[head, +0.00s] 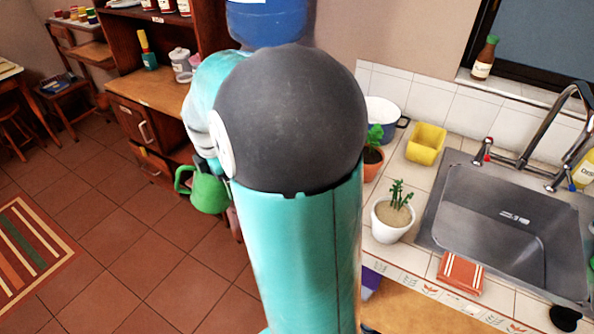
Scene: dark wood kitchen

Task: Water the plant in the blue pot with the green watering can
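A green watering can (207,192) shows left of my arm, with its looped handle to the left. The end of my arm is just above it, and my arm hides part of its right side. My gripper's fingers are hidden or too small to make out, so I cannot tell whether they hold the can. A plant in a white pot (391,222) stands on the tiled counter, left of the sink. A plant in a terracotta pot (371,168) stands behind it, partly hidden by my arm. I see no plant in a blue pot.
The steel sink (500,225) is at the right. A wooden cabinet (140,115) stands at the left. Tiled floor (110,250) lies open at lower left.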

